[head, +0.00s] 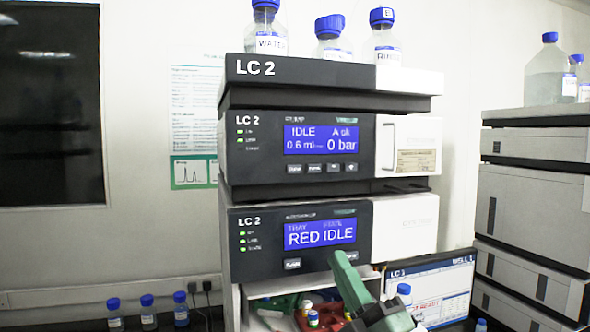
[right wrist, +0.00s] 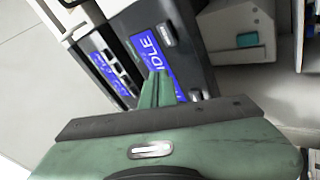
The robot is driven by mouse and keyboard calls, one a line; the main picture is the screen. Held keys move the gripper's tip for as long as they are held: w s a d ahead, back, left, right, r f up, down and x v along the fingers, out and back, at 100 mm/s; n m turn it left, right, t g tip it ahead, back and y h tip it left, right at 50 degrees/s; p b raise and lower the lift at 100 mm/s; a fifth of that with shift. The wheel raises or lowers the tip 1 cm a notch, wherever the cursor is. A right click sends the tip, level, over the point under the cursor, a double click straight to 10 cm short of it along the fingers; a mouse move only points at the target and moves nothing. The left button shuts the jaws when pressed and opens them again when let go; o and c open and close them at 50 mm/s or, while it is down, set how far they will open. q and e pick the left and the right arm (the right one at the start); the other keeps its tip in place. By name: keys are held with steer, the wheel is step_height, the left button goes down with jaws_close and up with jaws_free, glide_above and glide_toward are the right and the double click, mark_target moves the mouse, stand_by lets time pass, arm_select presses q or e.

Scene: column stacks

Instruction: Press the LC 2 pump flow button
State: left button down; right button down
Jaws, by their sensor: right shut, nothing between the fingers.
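The LC 2 pump module (head: 245,160) is the middle unit of the stack. Its blue display (head: 320,139) reads IDLE, 0.6 ml and 0 bar. A row of several small buttons (head: 314,168) runs below it; their labels are too blurred to read. The pump's buttons also show in the right wrist view (right wrist: 118,66), turned sideways. My right gripper (head: 337,256) is green, shut and empty. Its tips are in front of the lower LC 2 unit, below the pump's buttons, and partly cover that unit's right button. Contact cannot be told. My left gripper is out of view.
The lower LC 2 unit (head: 245,268) has a display reading RED IDLE (head: 320,233). Bottles (head: 330,48) stand on top of the stack. Below are an open bay with coloured racks (head: 325,318) and a monitor (head: 440,285). Another stack (head: 530,190) stands at the right.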

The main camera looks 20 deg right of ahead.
mark_target(308, 171)
steer(key=s+a+r+m+g+y, duration=0.65)
steer(key=m+g+y, duration=0.2)
steer(key=m, duration=0.95)
steer(key=s+a+r+m+g+y, duration=0.55)
steer(key=r+m+g+y, duration=0.35)
steer(key=m, duration=0.9)
steer(key=w+d+n+t+h, duration=0.1)
steer(key=w+d+t+h, duration=0.2)
steer(key=d+h, duration=0.4)
steer(key=t+h, duration=0.1)
steer(key=h, duration=0.1)
steer(key=shift+r+h, duration=0.3)
steer(key=shift+h, duration=0.05)
steer(key=shift+w+a, duration=0.1)
steer(key=shift+w, duration=0.15)
steer(key=shift+w+a+p, duration=0.15)
steer(key=shift+w+p, duration=1.3)
steer(key=shift+w, duration=2.8)
steer(key=shift+w, duration=0.4)
